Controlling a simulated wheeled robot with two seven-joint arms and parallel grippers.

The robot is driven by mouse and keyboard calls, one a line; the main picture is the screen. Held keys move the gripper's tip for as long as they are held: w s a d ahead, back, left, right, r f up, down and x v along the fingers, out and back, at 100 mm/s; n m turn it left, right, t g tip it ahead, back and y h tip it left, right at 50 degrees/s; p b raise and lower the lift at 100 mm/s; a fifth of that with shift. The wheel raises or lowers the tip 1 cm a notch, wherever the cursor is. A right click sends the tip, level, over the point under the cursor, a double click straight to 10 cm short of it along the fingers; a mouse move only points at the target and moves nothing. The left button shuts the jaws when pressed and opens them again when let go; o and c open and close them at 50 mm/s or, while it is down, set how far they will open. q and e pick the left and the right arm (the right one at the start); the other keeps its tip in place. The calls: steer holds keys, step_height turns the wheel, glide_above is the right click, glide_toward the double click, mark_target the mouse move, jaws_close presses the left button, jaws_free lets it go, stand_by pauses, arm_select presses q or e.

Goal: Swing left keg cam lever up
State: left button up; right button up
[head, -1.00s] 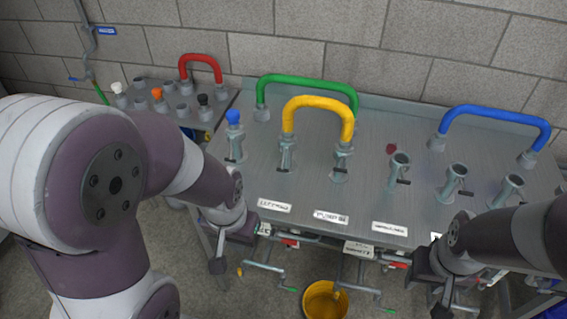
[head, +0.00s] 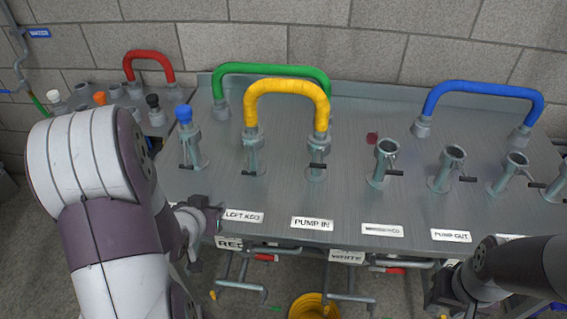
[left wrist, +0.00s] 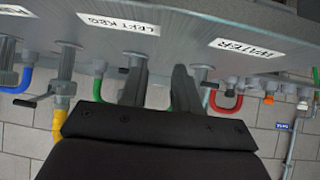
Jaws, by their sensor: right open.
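The LEFT KEG label (head: 243,217) is on the bench's front edge. Behind it stands a grey port (head: 254,158) holding one end of the yellow hose (head: 287,88). Its cam lever (head: 246,172) is a small dark-tipped bar low on the port, seemingly lowered. My left gripper (head: 212,217) is at the front edge, left of that label and short of the port. The left wrist view shows its two fingers (left wrist: 159,92) apart with nothing between them. My right gripper (head: 440,297) is open, low at the front right, its fingertips partly hidden.
A blue-capped port (head: 190,142) stands left of the yellow-hosed one. Several open ports (head: 384,162) with levers line the right. Green (head: 272,68), blue (head: 482,88) and red (head: 149,54) hoses arch behind. A yellow bucket (head: 312,307) and valve pipes are below the edge.

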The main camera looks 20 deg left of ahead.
mark_target(250, 167)
arm_select(q)
steer(key=w+d+r+m+t+h, duration=0.1)
steer(key=w+d+r+t+h, duration=0.15)
steer(key=w+r, duration=0.2)
steer(key=shift+t+y, duration=0.45)
steer(key=shift+y, duration=0.1)
steer(key=b+x, duration=0.1)
steer(key=x, duration=1)
steer(key=shift+w+d+b, duration=0.1)
steer(key=shift+w+b, duration=0.2)
steer(key=shift+w, duration=0.05)
jaws_close()
